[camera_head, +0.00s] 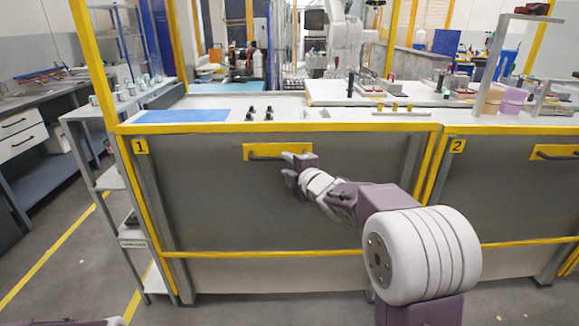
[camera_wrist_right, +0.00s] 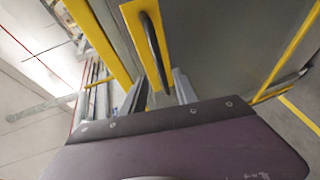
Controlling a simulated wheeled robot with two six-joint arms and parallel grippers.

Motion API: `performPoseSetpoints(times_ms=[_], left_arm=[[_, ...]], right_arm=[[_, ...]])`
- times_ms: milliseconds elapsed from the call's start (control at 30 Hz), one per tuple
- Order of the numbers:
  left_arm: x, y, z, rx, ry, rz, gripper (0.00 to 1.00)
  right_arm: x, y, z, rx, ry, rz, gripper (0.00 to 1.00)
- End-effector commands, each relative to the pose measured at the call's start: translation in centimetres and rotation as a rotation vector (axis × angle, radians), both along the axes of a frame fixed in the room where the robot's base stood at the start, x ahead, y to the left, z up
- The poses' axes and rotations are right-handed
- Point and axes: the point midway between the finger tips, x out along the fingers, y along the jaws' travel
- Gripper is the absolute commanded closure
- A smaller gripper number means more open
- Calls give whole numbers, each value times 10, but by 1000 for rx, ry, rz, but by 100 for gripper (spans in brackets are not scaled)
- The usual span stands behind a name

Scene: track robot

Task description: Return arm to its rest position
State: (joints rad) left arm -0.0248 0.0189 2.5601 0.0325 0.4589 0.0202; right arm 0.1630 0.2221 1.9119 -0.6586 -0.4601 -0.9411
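My right arm reaches forward in the head view, its gripper (camera_head: 287,165) at the right part of the dark handle (camera_head: 262,157) on the yellow plate of panel 1. The fingers are apart. In the right wrist view the two grey fingers of this gripper (camera_wrist_right: 160,85) also stand apart, with the end of the black handle (camera_wrist_right: 155,50) near the gap between them. I cannot tell whether they touch it. Only a purple piece of my left arm shows at the bottom left of the head view; its gripper is out of view.
The grey panel (camera_head: 220,220) with a yellow frame stands close in front. Its worktop carries a blue mat (camera_head: 182,115) and small parts. A shelf rack (camera_head: 118,195) stands left. Panel 2 with another handle (camera_head: 560,155) is at right. Floor (camera_head: 70,270) is clear at lower left.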

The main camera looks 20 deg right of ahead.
Motion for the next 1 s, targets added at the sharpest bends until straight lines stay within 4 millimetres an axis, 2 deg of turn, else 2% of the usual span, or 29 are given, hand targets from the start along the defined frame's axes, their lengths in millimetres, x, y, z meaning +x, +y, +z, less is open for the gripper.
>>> performPoseSetpoints(times_ms=[167,533,567,633,667,700,767,800,900,1000], left_arm=[[0,0,2,0,0,0,64],[0,0,2,0,0,0,64],[0,0,2,0,0,0,64],[0,0,2,0,0,0,64],[0,0,1,0,0,0,64],[0,0,1,0,0,0,64],[0,0,1,0,0,0,64],[0,0,1,0,0,0,64],[0,0,2,0,0,0,64],[0,0,2,0,0,0,64]], right_arm=[[-14,-1,3,0,0,1,64],[-14,-1,2,0,0,2,64],[-14,2,3,0,-1,7,64],[-17,22,10,-2,-12,43,64],[-24,35,3,13,7,59,64],[-38,42,-22,66,84,34,64],[-64,41,-68,193,241,-58,64],[-84,38,-99,290,353,-139,64],[-140,32,-164,500,593,-352,64],[-194,29,-209,663,779,-562,64]])
